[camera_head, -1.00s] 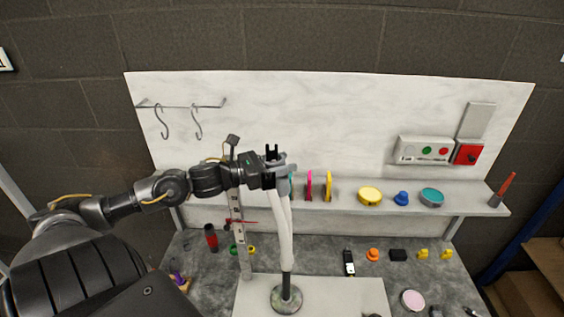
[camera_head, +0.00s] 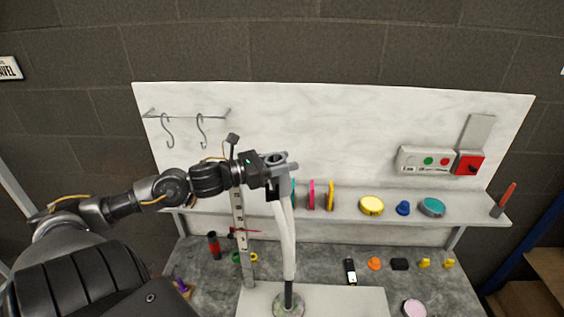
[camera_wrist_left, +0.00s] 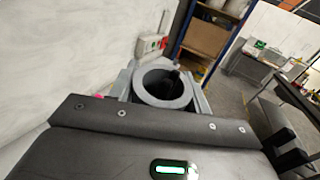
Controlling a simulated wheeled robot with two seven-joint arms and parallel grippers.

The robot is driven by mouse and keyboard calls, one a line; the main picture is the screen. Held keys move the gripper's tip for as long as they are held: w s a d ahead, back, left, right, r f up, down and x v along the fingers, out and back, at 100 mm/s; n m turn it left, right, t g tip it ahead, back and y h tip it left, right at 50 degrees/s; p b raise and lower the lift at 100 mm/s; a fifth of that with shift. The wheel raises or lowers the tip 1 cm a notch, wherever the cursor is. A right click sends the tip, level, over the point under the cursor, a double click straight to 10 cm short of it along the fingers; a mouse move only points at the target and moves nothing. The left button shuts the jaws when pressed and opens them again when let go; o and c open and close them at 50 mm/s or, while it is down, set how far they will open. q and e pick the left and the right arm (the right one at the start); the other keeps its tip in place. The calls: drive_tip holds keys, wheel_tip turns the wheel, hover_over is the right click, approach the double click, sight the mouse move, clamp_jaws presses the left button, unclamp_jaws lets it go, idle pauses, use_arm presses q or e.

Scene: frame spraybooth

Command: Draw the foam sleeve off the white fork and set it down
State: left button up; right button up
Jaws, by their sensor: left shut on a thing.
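The white fork (camera_head: 288,240) stands upright on a round stand base (camera_head: 288,305), its legs pointing up. My left gripper (camera_head: 277,162) is shut on the grey foam sleeve (camera_head: 276,157), just above the tops of the fork legs. A black leg end (camera_head: 272,192) shows right below the gripper. In the left wrist view the sleeve (camera_wrist_left: 162,84) is a thick hollow ring between my left fingers, with a dark opening. I cannot tell whether its lower end is fully clear of the leg. My right gripper is not in view.
A shelf (camera_head: 340,208) behind carries pink and yellow upright pieces, a yellow disc (camera_head: 371,205), a blue knob and a teal disc (camera_head: 432,207). A ruler-like upright (camera_head: 240,225) stands left of the fork. The white board (camera_head: 340,300) right of the stand is largely bare.

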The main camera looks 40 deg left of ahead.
use_arm(q)
drive_tip(key=shift+r, duration=0.1)
drive_tip(key=r+p, duration=0.2)
drive_tip(key=r, duration=0.2)
drive_tip(key=shift+s+a+r+p, duration=0.15)
drive_tip(key=shift+a+r+p, duration=0.05)
drive_tip(key=shift+a+p, duration=0.2)
drive_tip(key=shift+d, duration=0.1)
idle(0.5)
drive_tip(key=r, duration=0.4)
drive_tip(key=shift+s, duration=0.35)
idle(0.3)
drive_tip(key=shift+f, duration=0.2)
drive_tip(key=shift+w, duration=0.1)
